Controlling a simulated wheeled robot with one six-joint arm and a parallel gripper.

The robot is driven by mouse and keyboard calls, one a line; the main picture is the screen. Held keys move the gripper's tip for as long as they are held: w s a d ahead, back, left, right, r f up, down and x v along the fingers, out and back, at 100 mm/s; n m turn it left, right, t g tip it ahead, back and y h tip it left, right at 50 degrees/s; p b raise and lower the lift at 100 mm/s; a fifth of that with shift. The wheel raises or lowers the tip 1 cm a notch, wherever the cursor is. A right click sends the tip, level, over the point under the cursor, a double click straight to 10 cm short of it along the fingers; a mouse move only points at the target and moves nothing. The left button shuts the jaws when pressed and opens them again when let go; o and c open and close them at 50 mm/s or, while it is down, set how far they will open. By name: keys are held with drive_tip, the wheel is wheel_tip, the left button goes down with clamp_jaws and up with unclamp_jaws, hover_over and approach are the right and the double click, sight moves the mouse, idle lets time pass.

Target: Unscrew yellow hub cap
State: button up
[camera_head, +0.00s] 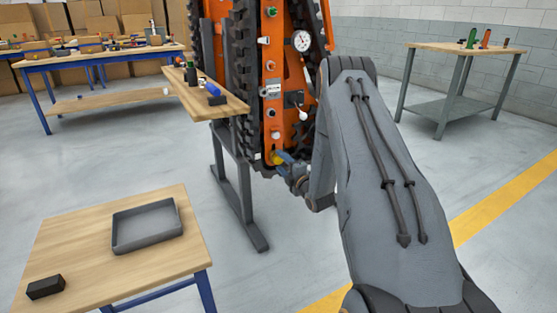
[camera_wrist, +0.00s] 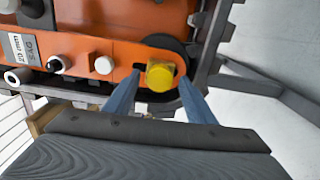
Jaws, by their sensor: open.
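The yellow hub cap (camera_wrist: 160,76) sits at the lower end of the orange carrier panel (camera_wrist: 120,52), in front of a dark wheel. In the head view the yellow hub cap (camera_head: 276,158) shows small at the bottom of the orange carrier (camera_head: 279,100). My gripper (camera_wrist: 158,92) is open, with one blue finger on each side of the cap in the wrist view. In the head view my gripper (camera_head: 282,160) is right at the cap, reaching from the right. I cannot tell whether the fingers touch the cap.
White knobs (camera_wrist: 104,65) and a label (camera_wrist: 25,48) are on the panel left of the cap. A dark track runs beside the panel. A table (camera_head: 75,255) with a grey tray (camera_head: 147,245) and a black block (camera_head: 45,287) stands front left. A wooden shelf (camera_head: 200,99) holds small items.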

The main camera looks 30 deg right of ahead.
drive_tip(key=m+p, duration=0.1)
drive_tip(key=m, duration=0.4)
drive_tip(key=shift+r, duration=0.1)
drive_tip(key=m, duration=0.4)
drive_tip(key=shift+p, duration=0.35)
drive_tip(key=m+p, duration=0.1)
drive_tip(key=m, duration=0.3)
drive_tip(key=shift+m, duration=0.3)
drive_tip(key=m, duration=0.4)
drive_tip(key=shift+m+p, duration=0.35)
drive_tip(key=shift+m, duration=0.05)
